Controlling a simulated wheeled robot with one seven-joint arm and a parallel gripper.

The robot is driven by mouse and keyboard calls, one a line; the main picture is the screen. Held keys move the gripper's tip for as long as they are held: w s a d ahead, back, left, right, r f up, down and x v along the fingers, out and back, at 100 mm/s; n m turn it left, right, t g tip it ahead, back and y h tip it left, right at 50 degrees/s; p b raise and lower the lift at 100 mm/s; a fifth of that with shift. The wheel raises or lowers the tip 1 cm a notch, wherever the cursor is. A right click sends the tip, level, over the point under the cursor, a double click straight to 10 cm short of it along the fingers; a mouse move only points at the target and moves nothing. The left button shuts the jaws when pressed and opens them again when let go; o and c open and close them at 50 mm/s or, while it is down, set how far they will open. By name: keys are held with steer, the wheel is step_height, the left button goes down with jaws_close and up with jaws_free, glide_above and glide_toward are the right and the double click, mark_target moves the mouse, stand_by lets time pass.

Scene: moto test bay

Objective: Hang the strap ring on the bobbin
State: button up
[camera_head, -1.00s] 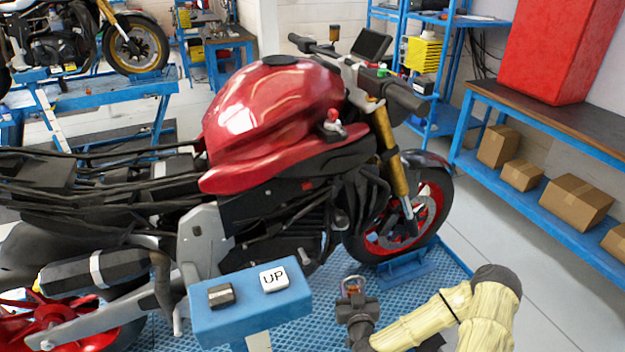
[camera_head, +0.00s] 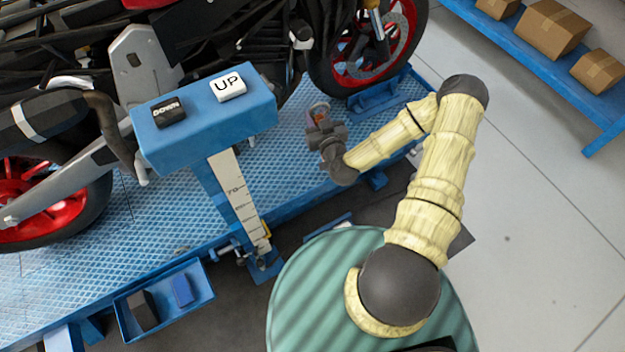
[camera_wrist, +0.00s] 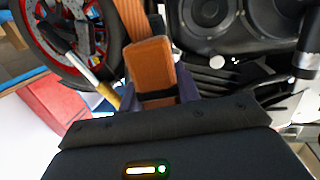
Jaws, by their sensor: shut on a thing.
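The ring cannot be told apart from the strap. The motorcycle (camera_head: 130,50) stands on the lift beyond the gripper. I cannot make out the bobbin in either view.
The control post with UP (camera_head: 228,87) and DOWN (camera_head: 169,111) buttons stands left of my gripper. The red front wheel (camera_head: 375,45) is beyond it. A blue tray (camera_head: 165,300) is at lower left. Cardboard boxes (camera_head: 548,27) sit on a shelf at right. Grey floor at right is clear.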

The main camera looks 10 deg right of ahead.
steer(key=w+f+n+y+b, duration=0.1)
steer(key=w+f+b, duration=0.3)
steer(key=f+b, duration=0.6)
steer(key=w+f+n+g+y+b, duration=0.1)
steer(key=w+f+b, duration=0.3)
steer(key=f+b, duration=0.6)
steer(key=shift+w+a+f+y+b, duration=0.2)
steer(key=shift+y+b, duration=0.4)
steer(key=shift+b, duration=3.45)
step_height(320, 180, down, 13)
steer(key=b, duration=0.5)
steer(key=shift+r+b, duration=0.15)
steer(key=shift+b, duration=0.25)
steer(key=shift+f+b, duration=1.1)
steer(key=shift+f, duration=1.25)
steer(key=shift+f, duration=0.2)
steer(key=o, duration=1.1)
steer(key=shift+o, duration=0.2)
